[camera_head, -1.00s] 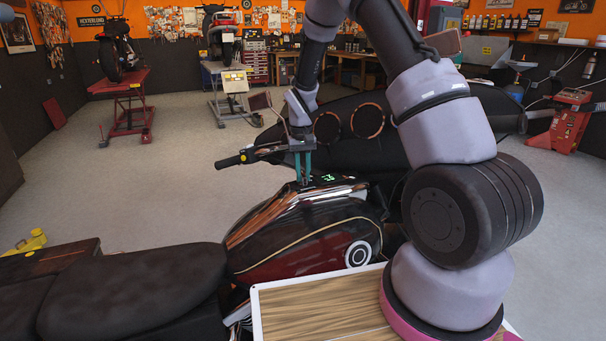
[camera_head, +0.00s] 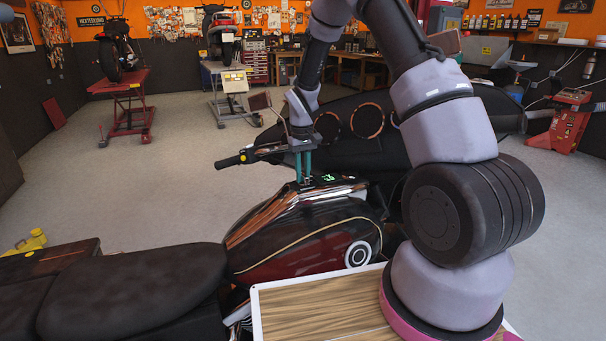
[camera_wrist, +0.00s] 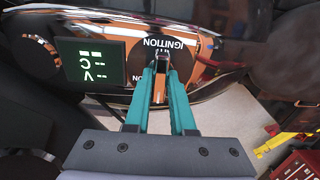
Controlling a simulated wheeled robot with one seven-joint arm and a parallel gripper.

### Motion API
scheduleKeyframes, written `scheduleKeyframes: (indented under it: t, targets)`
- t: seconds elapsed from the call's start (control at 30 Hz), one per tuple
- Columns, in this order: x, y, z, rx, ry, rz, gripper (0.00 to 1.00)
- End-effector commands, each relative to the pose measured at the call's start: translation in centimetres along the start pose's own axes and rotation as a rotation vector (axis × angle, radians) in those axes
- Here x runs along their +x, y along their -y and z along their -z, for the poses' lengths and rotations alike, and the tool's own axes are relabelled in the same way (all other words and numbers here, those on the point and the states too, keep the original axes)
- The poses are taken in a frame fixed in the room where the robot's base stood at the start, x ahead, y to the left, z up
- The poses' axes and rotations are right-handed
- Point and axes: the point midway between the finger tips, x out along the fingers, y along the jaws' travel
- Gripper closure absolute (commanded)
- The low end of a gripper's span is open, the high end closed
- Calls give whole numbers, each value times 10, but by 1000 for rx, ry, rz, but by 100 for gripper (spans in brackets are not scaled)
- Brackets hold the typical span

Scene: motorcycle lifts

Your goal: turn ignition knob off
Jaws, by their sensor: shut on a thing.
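The ignition knob (camera_wrist: 159,82) is in the wrist view, between the two teal fingertips of my gripper (camera_wrist: 161,74). The fingers are shut on it. In the head view my gripper (camera_head: 304,181) points down at the top of the motorcycle's tank (camera_head: 300,245), and the knob itself cannot be made out there.
A lit green display (camera_wrist: 91,62) sits left of the dial. The left handlebar grip (camera_head: 235,160) sticks out beside my arm. A seat (camera_head: 135,295) lies behind the tank. A red lift (camera_head: 130,105) stands further back, with open floor around it.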

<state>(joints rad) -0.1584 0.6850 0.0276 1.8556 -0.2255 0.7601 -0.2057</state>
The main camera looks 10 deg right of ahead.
Motion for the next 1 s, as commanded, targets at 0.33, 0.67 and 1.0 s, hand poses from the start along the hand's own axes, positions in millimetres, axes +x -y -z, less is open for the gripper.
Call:
scheduleKeyframes:
  t: [0.33,0.67,1.0]
  targets:
    - [0,0,0,0,-1,0,48]
    - [-31,0,1,0,-6,0,48]
    - [-94,0,1,0,-4,-1,48]
